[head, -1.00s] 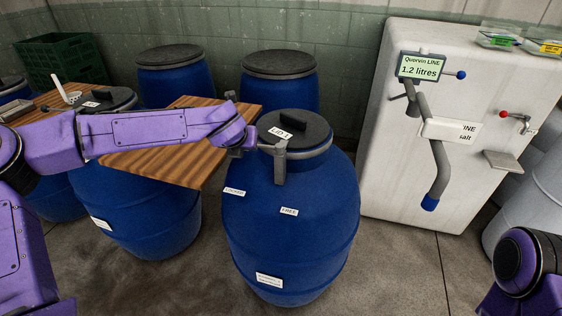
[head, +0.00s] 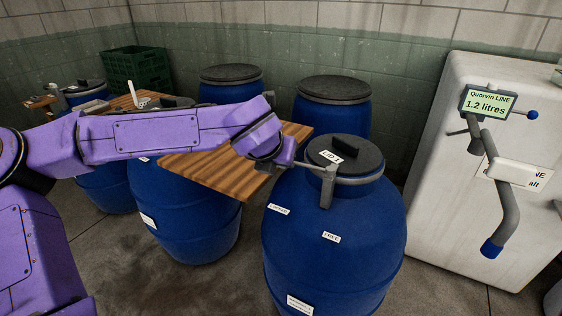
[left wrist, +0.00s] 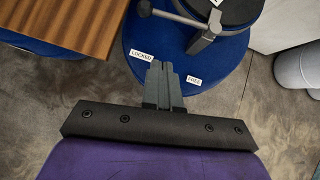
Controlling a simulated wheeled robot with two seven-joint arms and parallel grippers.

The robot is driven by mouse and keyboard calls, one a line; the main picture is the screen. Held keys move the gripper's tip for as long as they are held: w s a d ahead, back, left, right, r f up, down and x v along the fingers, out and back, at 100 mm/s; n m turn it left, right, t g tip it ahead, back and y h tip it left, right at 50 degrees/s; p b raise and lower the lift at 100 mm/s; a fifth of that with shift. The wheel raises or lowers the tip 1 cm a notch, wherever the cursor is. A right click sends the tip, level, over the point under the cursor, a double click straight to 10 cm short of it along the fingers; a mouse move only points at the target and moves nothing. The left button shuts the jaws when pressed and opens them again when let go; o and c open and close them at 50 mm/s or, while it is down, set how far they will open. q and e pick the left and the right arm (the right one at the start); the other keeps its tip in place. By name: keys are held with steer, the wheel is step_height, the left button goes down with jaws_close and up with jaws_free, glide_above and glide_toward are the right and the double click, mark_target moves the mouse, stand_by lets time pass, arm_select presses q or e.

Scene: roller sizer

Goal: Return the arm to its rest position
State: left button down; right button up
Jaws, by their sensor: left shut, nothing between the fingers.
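My left arm (head: 155,134) reaches in from the left in the head view, over the wooden board. Its gripper (head: 287,150) is at the left of the front blue drum (head: 335,245), mostly hidden behind my wrist. In the left wrist view the gripper (left wrist: 163,72) is shut and empty, with its fingers over the drum between the LOCKED label (left wrist: 141,56) and the FREE label (left wrist: 194,80). The grey lever (head: 327,186) on the drum's lid band hangs down above the FREE label. In the wrist view the lever (left wrist: 203,42) is apart from my fingers. My right gripper is out of view.
The wooden board (head: 215,172) lies across drums under my left forearm, with its corner near my wrist. More blue drums (head: 333,110) stand behind. A white cabinet (head: 435,225) with a cranked handle (head: 503,190) and a "1.2 litres" display (head: 488,102) stands at right.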

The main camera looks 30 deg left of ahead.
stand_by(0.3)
arm_select(q)
steer(key=s+d+f+m+y, duration=0.1)
steer(key=s+f+m, duration=0.2)
steer(key=f+m, duration=0.95)
steer(key=s+d+f+m+y, duration=0.1)
steer(key=s+f+m, duration=0.2)
steer(key=f+m, duration=0.95)
steer(key=s+a+f+m+g, duration=0.2)
steer(key=s+a+f+m, duration=0.1)
steer(key=s+f, duration=0.6)
steer(key=s+a+f+m+g, duration=0.3)
steer(key=s+f, duration=0.7)
steer(key=s, duration=0.5)
steer(key=shift+s+a+f, duration=0.2)
steer(key=shift+a, duration=0.15)
